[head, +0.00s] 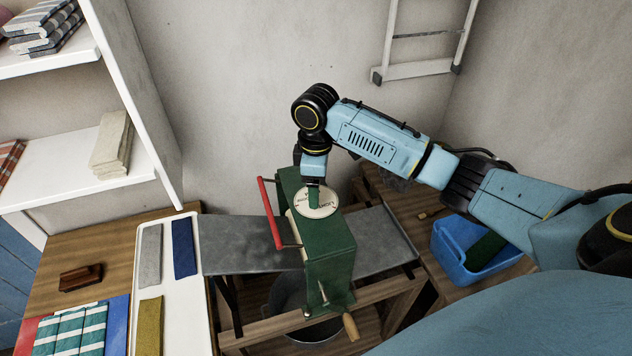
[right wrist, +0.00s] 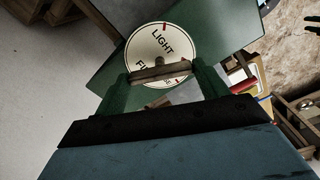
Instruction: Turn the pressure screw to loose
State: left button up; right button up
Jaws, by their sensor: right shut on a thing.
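The green mangle (head: 328,262) stands over the trough with a round pale dial (head: 328,208) on its top. In the right wrist view the dial (right wrist: 175,45) shows the word LIGHT and part of a word starting FI; the rest is covered or too small to read. The pressure screw (right wrist: 158,73) has a flat bar across the dial's middle. My right gripper (right wrist: 165,84) is shut on this bar, one green finger at each end. In the head view my right gripper (head: 315,198) points down onto the dial and hides the bar. My left gripper is out of view.
A red-barred lever (head: 270,213) stands at the mangle's left side, and a wooden crank grip (head: 351,327) sticks out in front. A white tray (head: 145,278) with folded cloths lies left. A blue tub (head: 452,262) stands right. Grey boards (head: 250,243) flank the mangle.

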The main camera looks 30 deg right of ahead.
jog(key=m, duration=0.6)
jog(key=shift+r, duration=0.1)
jog(key=m, duration=0.6)
jog(key=shift+w+m, duration=0.1)
jog(key=shift+m, duration=0.3)
jog(key=shift+d, duration=0.1)
jog(key=o, duration=1)
notch_tip(320, 180, up, 13)
jog(key=shift+r, duration=0.15)
dwell(0.5)
